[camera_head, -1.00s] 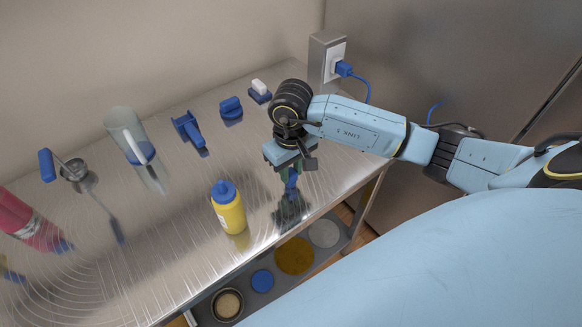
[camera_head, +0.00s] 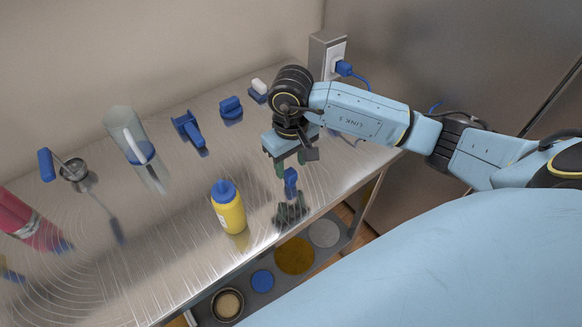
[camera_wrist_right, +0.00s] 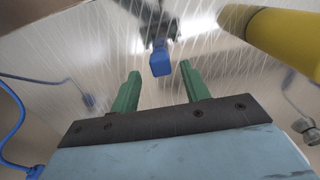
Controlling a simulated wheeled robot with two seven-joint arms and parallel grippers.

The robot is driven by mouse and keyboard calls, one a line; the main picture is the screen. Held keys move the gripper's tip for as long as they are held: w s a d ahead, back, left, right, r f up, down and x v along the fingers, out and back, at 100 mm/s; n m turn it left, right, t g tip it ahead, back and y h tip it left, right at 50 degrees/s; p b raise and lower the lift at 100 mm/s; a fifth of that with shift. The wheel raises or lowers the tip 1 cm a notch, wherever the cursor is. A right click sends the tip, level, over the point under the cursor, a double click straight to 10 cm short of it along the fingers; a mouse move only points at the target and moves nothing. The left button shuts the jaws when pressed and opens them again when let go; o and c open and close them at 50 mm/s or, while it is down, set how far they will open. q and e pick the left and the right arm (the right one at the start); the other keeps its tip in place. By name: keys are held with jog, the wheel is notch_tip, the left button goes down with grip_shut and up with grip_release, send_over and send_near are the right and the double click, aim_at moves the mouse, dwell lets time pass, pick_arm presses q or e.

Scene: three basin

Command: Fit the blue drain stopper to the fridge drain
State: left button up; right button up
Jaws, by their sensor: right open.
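A small blue piece (camera_head: 290,182), which looks like the drain stopper, is on the steel table near its front right edge. It also shows in the right wrist view (camera_wrist_right: 160,62), just beyond the fingertips and between them. My right gripper (camera_head: 290,165) points down over the table, above and slightly behind the blue piece. Its green fingers are apart, with nothing between them, and show in the wrist view (camera_wrist_right: 160,80). A dark reflection of the gripper lies below the piece. I cannot make out the fridge drain. My left gripper is not in view.
A yellow bottle with a blue cap (camera_head: 229,207) stands left of the gripper. Blue items (camera_head: 187,128), a clear jug (camera_head: 125,130) and a ladle-like tool (camera_head: 74,170) stand further back and left. An outlet with a blue plug (camera_head: 343,68) is behind. A lower shelf holds round discs (camera_head: 262,280).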

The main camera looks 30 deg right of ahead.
aim_at(291, 172)
notch_tip(291, 172, up, 10)
jog(key=shift+f+b, duration=0.25)
jog(key=shift+b, duration=0.15)
dwell(0.3)
